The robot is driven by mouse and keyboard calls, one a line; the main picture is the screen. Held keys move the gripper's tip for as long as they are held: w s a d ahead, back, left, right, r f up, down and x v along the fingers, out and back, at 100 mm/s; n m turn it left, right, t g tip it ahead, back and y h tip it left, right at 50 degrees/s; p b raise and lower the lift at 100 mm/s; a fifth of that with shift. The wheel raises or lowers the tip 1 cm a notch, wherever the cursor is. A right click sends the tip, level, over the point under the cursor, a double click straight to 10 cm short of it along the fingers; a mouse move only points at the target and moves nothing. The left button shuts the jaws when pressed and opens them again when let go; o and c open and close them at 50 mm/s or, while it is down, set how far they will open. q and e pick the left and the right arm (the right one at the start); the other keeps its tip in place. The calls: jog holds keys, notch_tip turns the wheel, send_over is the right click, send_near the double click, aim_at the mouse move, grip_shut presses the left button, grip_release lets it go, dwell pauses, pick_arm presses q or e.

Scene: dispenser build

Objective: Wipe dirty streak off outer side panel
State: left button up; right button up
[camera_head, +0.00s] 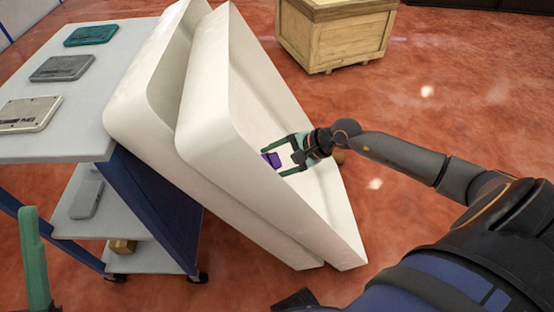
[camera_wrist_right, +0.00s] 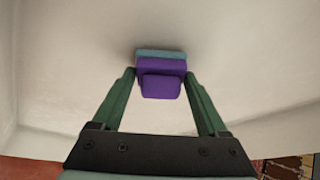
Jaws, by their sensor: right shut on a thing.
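Two large white panels (camera_head: 228,105) with raised rims lean tilted against a cart. My right gripper (camera_head: 283,159) is inside the recess of the front panel, shut on a purple block (camera_head: 271,159). In the right wrist view the block (camera_wrist_right: 161,78) sits between the green fingertips of the gripper (camera_wrist_right: 160,85). Its teal far layer meets or nearly meets the white surface (camera_wrist_right: 240,55); I cannot tell if it touches. I can make out no clear dirty streak, only faint shading near the block. One green finger of my left gripper (camera_head: 35,260) shows at the lower left.
The cart's top shelf (camera_head: 75,128) holds three flat devices. A grey device (camera_head: 86,199) and a small tan block (camera_head: 123,246) are on lower shelves. A wooden crate (camera_head: 335,40) stands behind. The red floor right of the panels is mostly clear.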

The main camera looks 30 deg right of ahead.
jog(key=shift+a+f, duration=0.1)
jog(key=shift+a, duration=0.05)
jog(key=shift+w, duration=0.1)
jog(key=shift+w+d+f+b, duration=0.15)
jog(key=shift+w+d+b, duration=0.3)
jog(key=shift+w+b, duration=0.55)
jog(key=shift+w+d+b, duration=0.45)
jog(key=shift+w+b, duration=0.3)
jog(key=shift+b, duration=0.25)
jog(key=shift+a, duration=0.1)
jog(key=shift+s+a+r+p, duration=0.15)
jog(key=shift+s+a+p, duration=0.2)
jog(key=shift+s, duration=0.25)
jog(key=shift+s+a+r+p, duration=0.1)
jog(key=shift+s+a+p, duration=0.15)
jog(key=shift+s+p, duration=0.25)
jog(key=shift+s+a+f, duration=0.1)
jog(key=shift+s+a, duration=0.2)
jog(key=shift+s, duration=0.45)
jog(key=shift+d, duration=0.1)
